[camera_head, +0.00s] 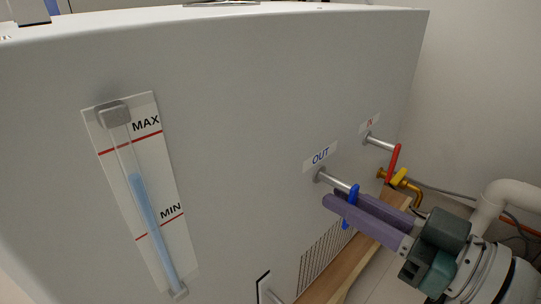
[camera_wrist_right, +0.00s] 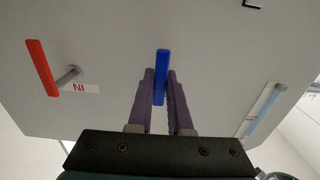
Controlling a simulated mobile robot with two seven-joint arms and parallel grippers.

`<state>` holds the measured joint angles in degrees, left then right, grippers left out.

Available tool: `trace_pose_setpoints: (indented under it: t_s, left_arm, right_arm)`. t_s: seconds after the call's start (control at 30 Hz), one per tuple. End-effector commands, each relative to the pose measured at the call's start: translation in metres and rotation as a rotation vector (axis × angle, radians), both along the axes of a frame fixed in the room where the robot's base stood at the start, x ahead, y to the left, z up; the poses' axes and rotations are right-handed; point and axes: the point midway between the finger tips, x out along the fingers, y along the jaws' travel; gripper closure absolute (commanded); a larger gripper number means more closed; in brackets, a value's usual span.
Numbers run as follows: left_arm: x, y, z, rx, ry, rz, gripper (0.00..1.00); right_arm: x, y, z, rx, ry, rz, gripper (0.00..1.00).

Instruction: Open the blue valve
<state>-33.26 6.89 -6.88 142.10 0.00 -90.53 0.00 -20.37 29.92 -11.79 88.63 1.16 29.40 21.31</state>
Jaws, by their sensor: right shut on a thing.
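The blue valve handle (camera_head: 353,193) sits on the pipe marked OUT on the side of the white distiller (camera_head: 250,110). My right gripper (camera_head: 337,203) reaches it from the lower right, and its purple fingers are shut on the handle. In the right wrist view the blue handle (camera_wrist_right: 161,75) stands upright between the two fingertips (camera_wrist_right: 161,85), its upper end sticking out beyond them. In the head view the fingers hide part of the handle, and its lower end shows below them. My left gripper does not show in either view.
A red valve handle (camera_head: 393,163) on the pipe marked IN is just beyond the blue one. A yellow valve (camera_head: 399,178) and a white pipe (camera_head: 510,197) are to the right. A level gauge (camera_head: 143,190) is at left. A wooden surface (camera_head: 345,265) lies below.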

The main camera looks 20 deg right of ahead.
Motion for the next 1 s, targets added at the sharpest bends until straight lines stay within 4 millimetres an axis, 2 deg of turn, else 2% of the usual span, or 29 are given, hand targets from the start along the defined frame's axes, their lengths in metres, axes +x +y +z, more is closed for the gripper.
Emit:
trace_pose_setpoints:
  t_s: [0.27, 0.47, 1.0]
  left_arm:
    - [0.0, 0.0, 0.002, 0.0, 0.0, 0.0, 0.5]
    - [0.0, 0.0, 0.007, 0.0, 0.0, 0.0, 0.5]
    - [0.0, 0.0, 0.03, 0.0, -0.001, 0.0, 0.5]
  right_arm:
    - [0.0, -0.001, 0.0, -0.017, -0.006, -0.001, 1.0]
    - [0.001, -0.002, 0.001, -0.093, -0.036, -0.001, 1.0]
    - [0.004, -0.01, 0.004, -0.53, -0.217, -0.001, 1.0]
